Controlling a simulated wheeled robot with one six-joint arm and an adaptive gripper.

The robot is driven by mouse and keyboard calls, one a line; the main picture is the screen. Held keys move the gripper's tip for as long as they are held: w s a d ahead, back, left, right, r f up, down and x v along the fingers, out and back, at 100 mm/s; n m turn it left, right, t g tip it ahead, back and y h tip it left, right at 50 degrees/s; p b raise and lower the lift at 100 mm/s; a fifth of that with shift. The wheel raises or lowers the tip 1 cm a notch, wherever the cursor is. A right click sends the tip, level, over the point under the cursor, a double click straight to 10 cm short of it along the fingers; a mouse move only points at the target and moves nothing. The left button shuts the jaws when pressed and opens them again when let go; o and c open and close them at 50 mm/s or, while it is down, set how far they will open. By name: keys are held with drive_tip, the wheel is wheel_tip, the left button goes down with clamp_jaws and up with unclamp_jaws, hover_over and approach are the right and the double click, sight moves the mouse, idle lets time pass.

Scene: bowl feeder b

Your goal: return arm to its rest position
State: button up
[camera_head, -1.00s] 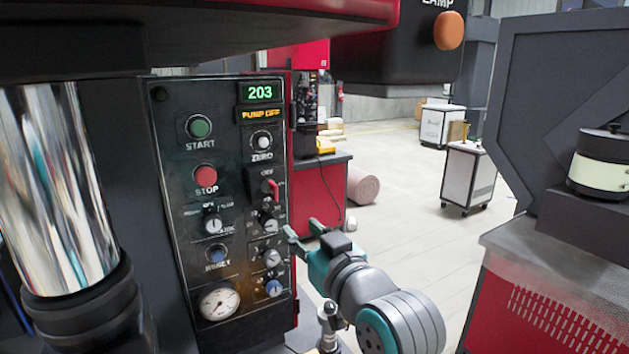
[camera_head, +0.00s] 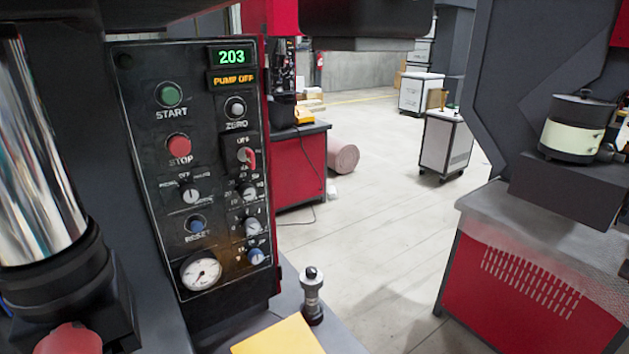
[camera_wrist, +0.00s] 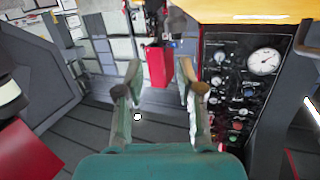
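My gripper (camera_wrist: 159,78) shows in the wrist view with its two fingers spread apart and nothing between them. It is not in the head view, and neither is the rest of my arm. In the wrist view the black control panel (camera_wrist: 225,112) appears upside down to the right of the fingers, apart from them. In the head view the same panel (camera_head: 213,125) stands at the left, with a green 203 readout and a PUMP OFF display.
A shiny metal cylinder (camera_head: 40,150) stands left of the panel. A metal post (camera_head: 312,292) and a yellow block (camera_head: 278,338) are below it. A red cabinet with a grey top (camera_head: 530,285) stands at the right. Open floor (camera_head: 385,205) lies between, with white carts behind.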

drive_tip(key=s+d+f+h, duration=0.1)
drive_tip(key=s+d+f, duration=0.15)
drive_tip(key=s, duration=0.35)
drive_tip(key=s+d+f+m+h, duration=0.1)
drive_tip(key=s+d+f, duration=0.15)
drive_tip(key=s, duration=0.35)
drive_tip(key=s+d+f+h, duration=0.1)
drive_tip(key=s+d+f, duration=0.15)
drive_tip(key=s, duration=0.35)
drive_tip(key=s+d+r+m+g+h, duration=0.1)
drive_tip(key=s+r, duration=0.1)
drive_tip(key=s, duration=1.3)
drive_tip(key=shift+d, duration=0.2)
